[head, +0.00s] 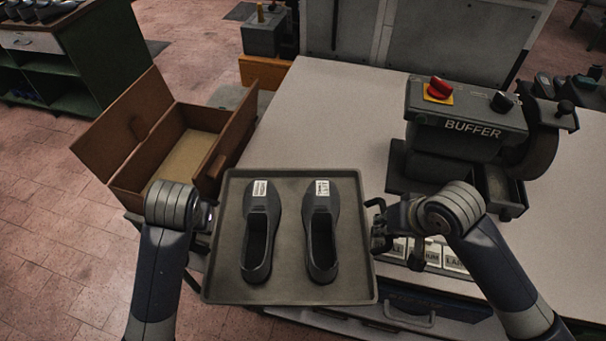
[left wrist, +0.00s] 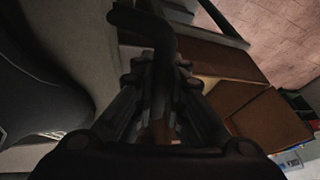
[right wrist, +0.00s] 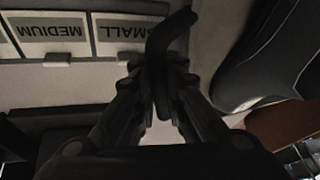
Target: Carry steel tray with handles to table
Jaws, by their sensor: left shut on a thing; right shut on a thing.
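The steel tray (head: 288,270) is grey and roughly level, at the front middle of the head view. Two dark shoes (head: 258,225) (head: 321,225) with white labels lie on it side by side. My left gripper (head: 209,214) is at the tray's left side; in the left wrist view its fingers are shut on a dark curved handle (left wrist: 160,40). My right gripper (head: 379,226) is at the right side, shut on the other handle (right wrist: 158,75). The tray overlaps the front left part of the pale table (head: 330,115); I cannot tell whether it touches the top.
A grey buffer machine (head: 465,125) with a red knob stands on the table at right. Labelled size bins (head: 432,253) sit right of the tray. An open brown box (head: 140,130) is at left. The table behind the tray is clear.

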